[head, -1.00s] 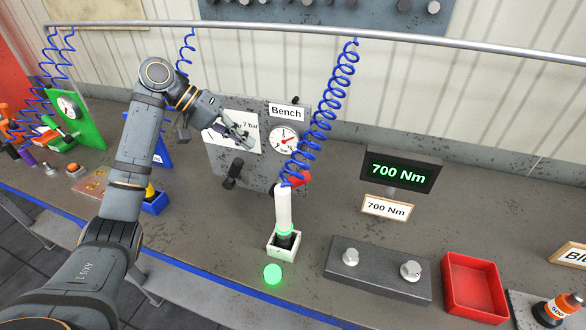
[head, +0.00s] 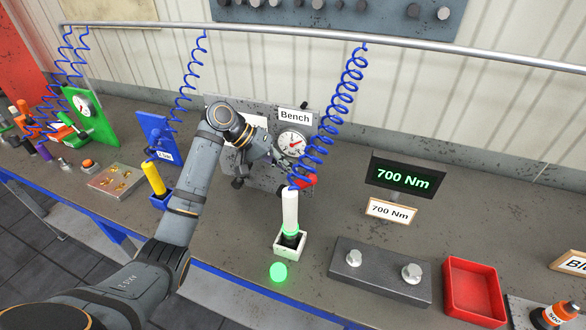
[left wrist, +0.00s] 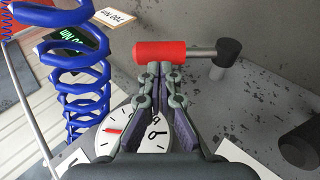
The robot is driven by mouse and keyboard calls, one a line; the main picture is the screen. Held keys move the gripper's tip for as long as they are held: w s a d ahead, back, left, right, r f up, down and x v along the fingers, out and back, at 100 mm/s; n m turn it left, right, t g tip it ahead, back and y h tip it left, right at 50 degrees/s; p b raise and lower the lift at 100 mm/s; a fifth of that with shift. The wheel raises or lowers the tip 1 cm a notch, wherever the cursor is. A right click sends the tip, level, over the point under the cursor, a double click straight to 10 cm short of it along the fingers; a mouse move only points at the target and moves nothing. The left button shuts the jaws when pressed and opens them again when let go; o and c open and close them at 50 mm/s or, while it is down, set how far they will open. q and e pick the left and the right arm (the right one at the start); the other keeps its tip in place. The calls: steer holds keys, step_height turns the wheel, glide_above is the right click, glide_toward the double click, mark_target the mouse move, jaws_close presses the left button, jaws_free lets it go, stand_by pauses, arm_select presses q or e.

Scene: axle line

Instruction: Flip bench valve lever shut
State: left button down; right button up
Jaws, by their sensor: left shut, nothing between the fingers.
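The bench valve lever has a red handle (left wrist: 165,53) on a grey rod that runs to a dark pivot (left wrist: 227,52) in the left wrist view. In the head view its red handle (head: 307,181) shows low on the right of the Bench panel, partly behind the blue coil. My left gripper (left wrist: 163,70) is shut and empty, its fingertips right at the red handle; I cannot tell whether they touch it. In the head view the left gripper (head: 286,168) is in front of the panel, just below the gauge (head: 292,143). My right gripper is in neither view.
A blue coiled hose (head: 335,105) hangs close beside the lever. A white tool (head: 290,210) stands upright in a holder below it. A 700 Nm display (head: 404,176), a grey box with two knobs (head: 380,272) and a red tray (head: 474,290) are to the right.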

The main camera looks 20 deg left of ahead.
mark_target(296, 186)
arm_select(q)
steer(key=shift+x, duration=1.05)
steer(key=shift+f, duration=0.1)
steer(key=shift+d+p, duration=0.25)
steer(key=shift+p, duration=0.25)
